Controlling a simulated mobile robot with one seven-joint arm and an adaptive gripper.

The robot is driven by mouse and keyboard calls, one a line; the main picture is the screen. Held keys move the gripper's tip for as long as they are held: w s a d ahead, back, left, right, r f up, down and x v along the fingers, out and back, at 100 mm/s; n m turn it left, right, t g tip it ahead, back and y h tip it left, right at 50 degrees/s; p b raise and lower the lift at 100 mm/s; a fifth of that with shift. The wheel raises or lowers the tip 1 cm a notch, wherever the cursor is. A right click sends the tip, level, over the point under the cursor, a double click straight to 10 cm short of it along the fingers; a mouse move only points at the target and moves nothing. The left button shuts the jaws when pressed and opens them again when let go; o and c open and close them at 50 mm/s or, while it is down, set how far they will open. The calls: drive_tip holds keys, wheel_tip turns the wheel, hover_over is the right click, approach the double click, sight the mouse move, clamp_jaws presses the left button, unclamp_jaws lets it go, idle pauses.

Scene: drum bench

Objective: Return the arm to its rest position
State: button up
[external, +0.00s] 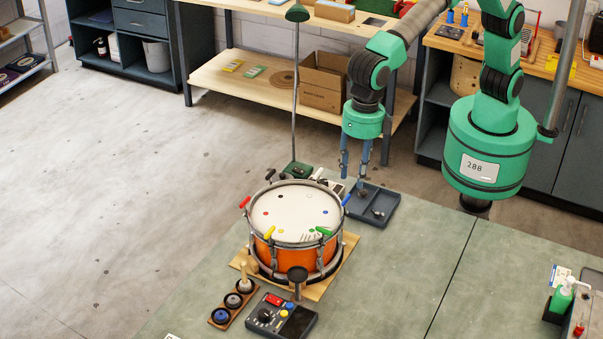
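My gripper (355,178) hangs below my green and grey arm, pointing down near the back right side of the drum. Its two blue-grey fingers are spread apart, with nothing seen between them. An orange drum (287,252) with a white head (294,214) and coloured keys around its rim stands on a wooden board (341,262). A blue key (346,200) on the rim is close to the fingertips in the picture; I cannot tell if they touch. A dark blue tray (385,212) with small dark parts lies just right of the fingers.
A lamp with a thin pole (296,100) stands behind the drum. A wooden holder (220,317) and a control box (281,319) sit in front. The bench's right middle (440,255) is clear.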

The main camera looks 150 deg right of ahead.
drive_tip(key=s+a+r+m+t+b, duration=0.1)
drive_tip(key=s+a+r+m+b, duration=0.1)
drive_tip(key=s+a+r+m, duration=0.5)
drive_tip(key=s+a+r+t+b, duration=0.15)
drive_tip(key=s+a+r, duration=0.25)
drive_tip(key=s+a, duration=0.7)
drive_tip(key=s+a+f+m+t+b, duration=0.1)
drive_tip(key=s+a+f+m+b, duration=0.1)
drive_tip(key=s, duration=1.1)
drive_tip(key=s+a+f+m+t+b, duration=0.1)
drive_tip(key=s+a+f+m, duration=0.3)
drive_tip(key=s, duration=0.9)
drive_tip(key=shift+f+m+b, duration=0.2)
drive_tip(key=shift+m+b, duration=0.3)
drive_tip(key=shift+m, duration=0.3)
drive_tip(key=shift+f, duration=0.1)
wheel_tip(320, 180, down, 8)
drive_tip(key=b, duration=0.8)
